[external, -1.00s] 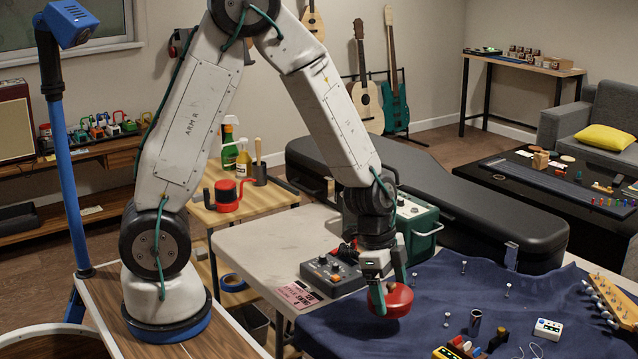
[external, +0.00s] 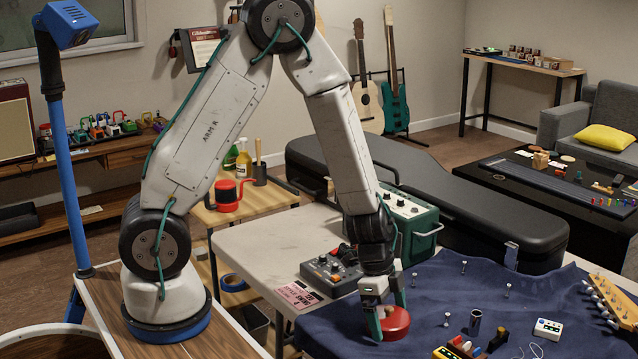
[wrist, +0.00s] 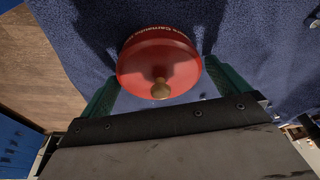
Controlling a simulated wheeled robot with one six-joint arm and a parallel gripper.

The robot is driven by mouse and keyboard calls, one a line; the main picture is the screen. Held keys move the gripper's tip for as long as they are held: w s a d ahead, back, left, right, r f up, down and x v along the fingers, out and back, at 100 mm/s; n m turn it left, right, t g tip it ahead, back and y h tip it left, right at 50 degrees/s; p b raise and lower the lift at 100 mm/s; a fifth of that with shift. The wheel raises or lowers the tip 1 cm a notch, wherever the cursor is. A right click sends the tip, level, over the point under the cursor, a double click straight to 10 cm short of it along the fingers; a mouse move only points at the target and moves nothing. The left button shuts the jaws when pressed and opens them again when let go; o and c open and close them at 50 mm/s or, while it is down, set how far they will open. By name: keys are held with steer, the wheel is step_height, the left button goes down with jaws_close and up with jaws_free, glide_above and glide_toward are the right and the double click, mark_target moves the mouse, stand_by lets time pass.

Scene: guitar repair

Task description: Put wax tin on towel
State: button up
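The wax tin (external: 397,325) is a round red tin with a brass knob on its lid and pale lettering on its side. In the wrist view the tin (wrist: 158,62) sits between the two green fingers. My gripper (external: 388,316) points down and is shut on the tin, one finger at each side. The towel (external: 450,285) is a dark blue cloth spread over the table. The tin is at the towel's left part, on it or just above it; I cannot tell if it touches.
A grey pedal box (external: 331,273) and a pink card (external: 297,294) lie left of the towel. Several small pegs, a metal cylinder (external: 475,322), a white box (external: 547,329) and a guitar headstock (external: 612,298) are on the towel's right. A green amplifier (external: 412,225) stands behind.

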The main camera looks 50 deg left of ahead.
steer(key=shift+r, duration=0.1)
steer(key=s+a+r+n, duration=0.2)
steer(key=s+a+r, duration=0.1)
steer(key=r, duration=0.5)
steer(key=s+a+r+n, duration=0.1)
steer(key=s+a+r, duration=0.15)
steer(key=r, duration=0.45)
steer(key=s+a+r+n, duration=0.2)
steer(key=a+r, duration=0.2)
steer(key=r, duration=0.4)
steer(key=s+a+r+n+y, duration=0.1)
steer(key=s+a+r+n, duration=0.3)
steer(key=s, duration=0.3)
steer(key=s+a+r+n+y, duration=0.1)
steer(key=s+a+r+n, duration=0.2)
steer(key=s+a, duration=0.3)
steer(key=shift+s+r+n+y, duration=0.4)
steer(key=shift+s+n, duration=0.25)
steer(key=shift+n, duration=0.15)
